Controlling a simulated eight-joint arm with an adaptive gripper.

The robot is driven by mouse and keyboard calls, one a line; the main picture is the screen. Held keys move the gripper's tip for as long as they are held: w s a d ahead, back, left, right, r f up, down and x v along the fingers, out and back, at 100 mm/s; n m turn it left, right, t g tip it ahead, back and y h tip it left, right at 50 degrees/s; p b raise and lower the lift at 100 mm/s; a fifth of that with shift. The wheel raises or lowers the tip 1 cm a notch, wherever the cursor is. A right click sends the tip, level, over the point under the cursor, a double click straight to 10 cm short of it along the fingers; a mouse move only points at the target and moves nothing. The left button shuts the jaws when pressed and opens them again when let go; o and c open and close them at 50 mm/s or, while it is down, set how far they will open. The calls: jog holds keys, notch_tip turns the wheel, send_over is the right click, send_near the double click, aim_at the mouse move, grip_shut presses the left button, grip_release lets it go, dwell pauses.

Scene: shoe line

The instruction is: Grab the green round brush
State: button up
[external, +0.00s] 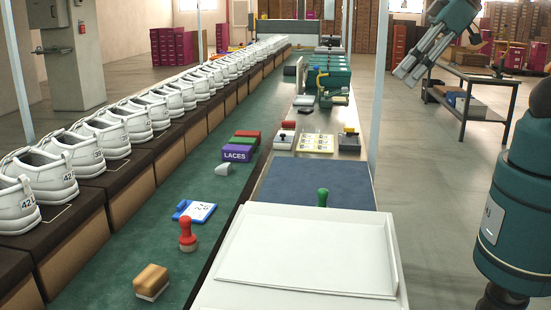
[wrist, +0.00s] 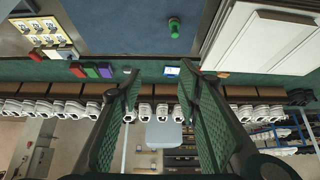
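A green round brush (external: 323,197) stands upright at the front edge of the dark blue mat (external: 300,182), just behind the white tray (external: 310,245). In the wrist view the green brush (wrist: 174,28) shows near the top, on the blue surface, beyond my fingertips. My gripper (external: 410,73) is raised at the upper right in the external view, well away from the brush. In the wrist view my gripper (wrist: 161,72) has its two green padded fingers spread apart with nothing between them.
A red-handled stamp or brush (external: 187,236), a tan block brush (external: 151,282), a blue-edged card (external: 195,211) and a purple laces box (external: 237,153) sit on the green strip. White shoes (external: 105,138) line the left. A yellow card sheet (external: 315,143) lies behind the mat.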

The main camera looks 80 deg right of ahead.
jog(key=shift+w, duration=0.15)
jog(key=m+g+h+b, duration=0.15)
jog(key=m+g, duration=0.55)
jog(key=m, duration=1.1)
send_over(323, 190)
jog(key=f, duration=2.4)
jog(key=shift+w+a+f, duration=0.1)
jog(key=shift+a+f, duration=0.15)
jog(key=shift+f, duration=0.1)
jog(key=shift+a+f, duration=0.1)
jog(key=shift+f, duration=0.35)
jog(key=shift+d+f+b, duration=0.2)
jog(key=shift+f+b, duration=0.3)
jog(key=shift+f, duration=0.8)
jog(key=shift+d+f+b, duration=0.2)
jog(key=shift+f+b, duration=0.1)
jog(key=shift+f, duration=1)
jog(key=shift+d+f+b, duration=0.15)
jog(key=shift+f+b, duration=0.1)
jog(key=shift+f, duration=1)
